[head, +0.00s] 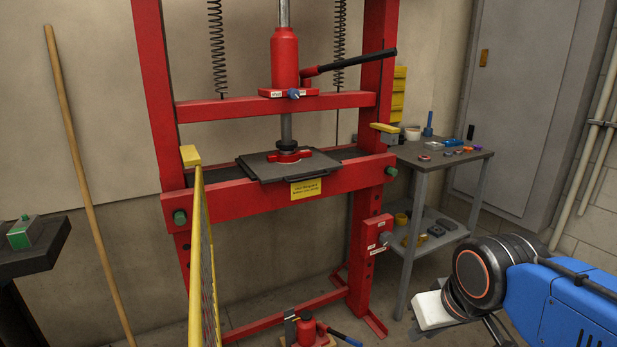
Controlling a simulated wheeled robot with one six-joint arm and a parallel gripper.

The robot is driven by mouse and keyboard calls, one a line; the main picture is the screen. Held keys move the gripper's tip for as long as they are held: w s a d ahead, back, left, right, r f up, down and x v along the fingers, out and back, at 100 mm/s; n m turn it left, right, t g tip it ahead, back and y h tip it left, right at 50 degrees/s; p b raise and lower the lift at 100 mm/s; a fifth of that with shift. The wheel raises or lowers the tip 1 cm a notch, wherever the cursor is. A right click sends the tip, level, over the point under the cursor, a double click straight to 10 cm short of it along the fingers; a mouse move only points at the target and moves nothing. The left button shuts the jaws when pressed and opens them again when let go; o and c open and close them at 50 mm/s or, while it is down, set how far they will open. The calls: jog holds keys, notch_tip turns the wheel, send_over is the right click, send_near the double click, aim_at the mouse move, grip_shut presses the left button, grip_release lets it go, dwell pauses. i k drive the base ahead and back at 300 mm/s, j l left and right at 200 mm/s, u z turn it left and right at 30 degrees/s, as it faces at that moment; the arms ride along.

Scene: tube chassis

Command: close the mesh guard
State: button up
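The mesh guard (196,262) is a yellow-framed panel seen almost edge-on. It stands open at the left post of the red press (335,178), swung out toward me, with its lower end cut off by the picture's bottom edge. A yellow block (190,155) sits at its top by the left post. Another yellow piece (383,128) sits on the right post. My blue and black arm reaches in at the lower right, well apart from the guard. A pale part shows at its end; my gripper's fingers cannot be made out clearly.
A dark plate (275,168) lies on the press bed. A small red jack (306,329) stands on the floor in front. A side table (440,153) with small items stands right of the press. A dark stand (30,262) is at the left; a wooden pole (88,185) leans on the wall.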

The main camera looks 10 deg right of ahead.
aim_at(197, 323)
jog(key=k+j+z, duration=0.1)
jog(key=j, duration=0.25)
jog(key=k+j+z, duration=0.15)
jog(key=j, duration=0.2)
jog(key=j+z, duration=0.1)
jog(key=j, duration=0.2)
jog(key=k+j+z, duration=0.15)
jog(key=j, duration=0.2)
jog(key=k+j+z, duration=0.1)
jog(key=k+j, duration=0.15)
jog(key=k, duration=0.3)
jog(key=k+j+u, duration=0.15)
jog(key=k+j, duration=0.15)
jog(key=j, duration=0.2)
jog(key=k+j+z, duration=0.15)
jog(key=k+l, duration=0.1)
jog(key=l, duration=0.2)
